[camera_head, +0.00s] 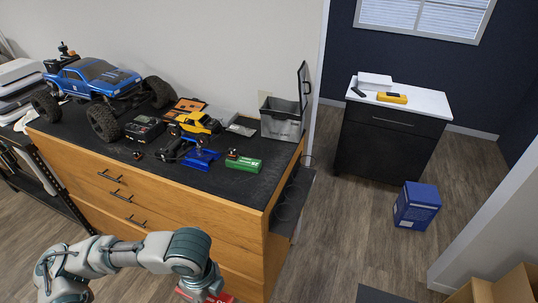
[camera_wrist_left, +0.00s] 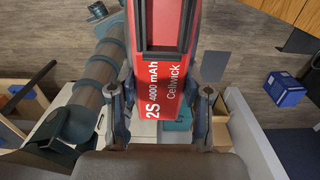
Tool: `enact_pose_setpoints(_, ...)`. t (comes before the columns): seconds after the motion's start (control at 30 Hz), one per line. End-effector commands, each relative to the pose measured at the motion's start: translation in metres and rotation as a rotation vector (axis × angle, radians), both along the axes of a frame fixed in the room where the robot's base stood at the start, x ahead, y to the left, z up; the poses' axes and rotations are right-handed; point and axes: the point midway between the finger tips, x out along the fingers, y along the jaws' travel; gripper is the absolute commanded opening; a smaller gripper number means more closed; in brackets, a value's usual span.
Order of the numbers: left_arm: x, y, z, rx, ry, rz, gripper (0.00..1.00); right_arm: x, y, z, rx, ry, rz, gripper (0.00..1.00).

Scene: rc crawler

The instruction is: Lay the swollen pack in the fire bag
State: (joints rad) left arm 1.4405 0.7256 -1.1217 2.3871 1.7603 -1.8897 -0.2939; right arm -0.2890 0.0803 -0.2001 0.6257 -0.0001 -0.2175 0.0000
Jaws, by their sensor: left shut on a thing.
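My left gripper (camera_head: 203,292) is low in front of the wooden drawer chest, at the bottom of the head view. It is shut on a red battery pack (camera_wrist_left: 166,97) marked 2S 4000 mAh, which fills the space between the fingers in the left wrist view. Only a bit of red shows in the head view. I cannot tell from here whether the pack is swollen. A grey open-topped container (camera_head: 281,128) with a raised dark flap stands at the right end of the chest top; it may be the fire bag. My right gripper is not in view.
The chest's dark top (camera_head: 240,187) holds a blue truck (camera_head: 97,76), a small yellow crawler (camera_head: 195,124), a charger (camera_head: 145,128), a blue stand (camera_head: 200,158) and a green pack (camera_head: 244,164). A blue box (camera_head: 416,206) stands on the floor, near a dark cabinet (camera_head: 385,145).

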Motion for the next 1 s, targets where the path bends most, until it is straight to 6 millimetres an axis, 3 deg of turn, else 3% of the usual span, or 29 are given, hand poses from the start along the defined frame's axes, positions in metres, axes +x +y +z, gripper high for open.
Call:
enact_pose_setpoints(0.2,0.02,-0.003,-0.008,0.0,0.002,0.208,0.0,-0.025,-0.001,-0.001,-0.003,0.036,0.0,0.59)
enact_pose_setpoints(0.47,0.055,-0.003,-0.025,-0.001,0.002,0.584,0.0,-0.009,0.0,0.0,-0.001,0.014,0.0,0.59)
enact_pose_setpoints(0.67,0.097,0.007,-0.053,0.002,0.004,1.031,0.0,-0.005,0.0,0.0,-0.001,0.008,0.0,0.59)
enact_pose_setpoints(0.83,0.14,0.03,-0.092,0.005,0.002,1.527,0.0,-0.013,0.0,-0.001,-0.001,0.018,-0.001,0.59)
enact_pose_setpoints(1.0,0.164,0.052,-0.12,0.001,-0.001,1.859,0.0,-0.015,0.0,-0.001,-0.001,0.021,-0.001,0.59)
